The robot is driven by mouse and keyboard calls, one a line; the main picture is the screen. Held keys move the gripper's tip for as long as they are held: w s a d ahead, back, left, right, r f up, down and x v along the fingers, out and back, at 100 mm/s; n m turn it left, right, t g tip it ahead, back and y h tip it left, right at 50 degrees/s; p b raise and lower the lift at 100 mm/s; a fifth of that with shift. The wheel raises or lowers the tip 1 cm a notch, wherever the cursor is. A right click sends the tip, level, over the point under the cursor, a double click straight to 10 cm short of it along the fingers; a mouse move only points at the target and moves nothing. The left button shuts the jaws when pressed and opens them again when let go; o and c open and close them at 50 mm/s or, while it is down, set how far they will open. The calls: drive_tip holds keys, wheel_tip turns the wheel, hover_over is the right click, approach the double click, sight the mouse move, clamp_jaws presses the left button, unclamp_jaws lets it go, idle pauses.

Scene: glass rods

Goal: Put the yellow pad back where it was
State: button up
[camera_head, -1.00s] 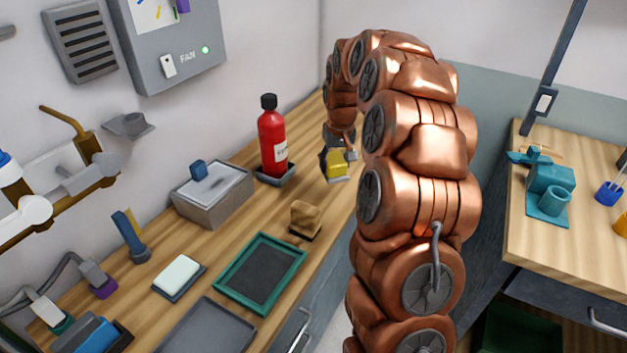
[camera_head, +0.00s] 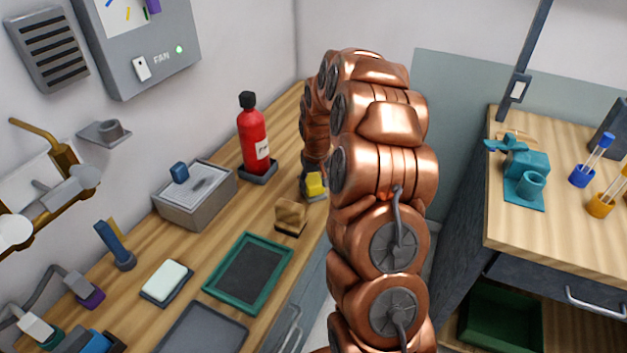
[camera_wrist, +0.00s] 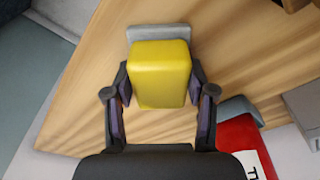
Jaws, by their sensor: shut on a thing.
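The yellow pad (camera_wrist: 160,75) is a rounded block held between the two fingers of my gripper (camera_wrist: 160,88) in the wrist view. It also shows in the head view (camera_head: 315,183), low over the wooden bench beside my arm. A small grey plate (camera_wrist: 157,33) shows just past the pad's far end. I cannot tell whether the pad touches this plate or whether the plate lies on the bench. My gripper is mostly hidden behind my arm in the head view.
A red bottle (camera_head: 253,142) stands in a dark tray left of the pad, and also shows in the wrist view (camera_wrist: 238,135). A tan block (camera_head: 290,216) and a green-framed tray (camera_head: 236,300) are nearer. A grey box (camera_head: 196,204) stands by the wall.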

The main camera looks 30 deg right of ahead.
drive_tip(key=shift+f, duration=0.15)
drive_tip(key=o, duration=1.1)
